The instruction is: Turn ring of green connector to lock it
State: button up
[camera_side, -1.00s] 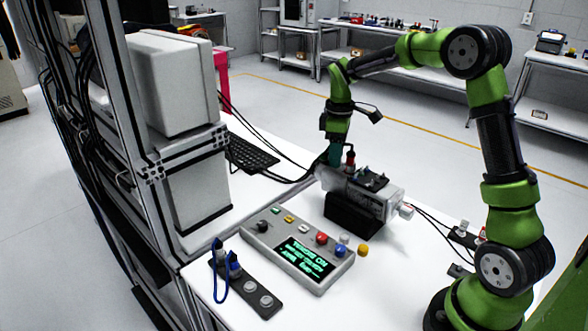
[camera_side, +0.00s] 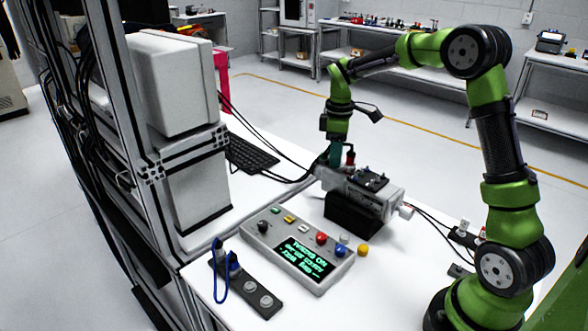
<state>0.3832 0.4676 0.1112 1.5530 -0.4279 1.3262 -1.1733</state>
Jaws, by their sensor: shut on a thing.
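My gripper (camera_side: 336,155) points down at the left end of the grey servo motor (camera_side: 378,197), which lies in a black cradle (camera_side: 352,217) on the white table. A teal-green part, which looks like the green connector (camera_side: 335,157), shows between the fingers at the motor's top left. The gripper is shut on it. The ring itself is too small to make out, and the fingers partly hide it. A red-and-dark connector (camera_side: 350,158) stands upright just right of the gripper.
A grey control box (camera_side: 296,250) with coloured buttons and a lit screen lies in front of the motor. A black strip (camera_side: 246,286) with blue-cabled plugs is at the front left. A keyboard (camera_side: 250,155) and a metal frame (camera_side: 150,190) stand left. Black cables run behind the gripper.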

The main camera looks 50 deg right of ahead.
jog(key=m, duration=0.6)
jog(key=shift+m, duration=0.3)
jog(key=m, duration=0.5)
jog(key=shift+m, duration=0.4)
jog(key=o, duration=0.6)
jog(key=shift+r, duration=4.55)
jog(key=shift+w+d, duration=0.1)
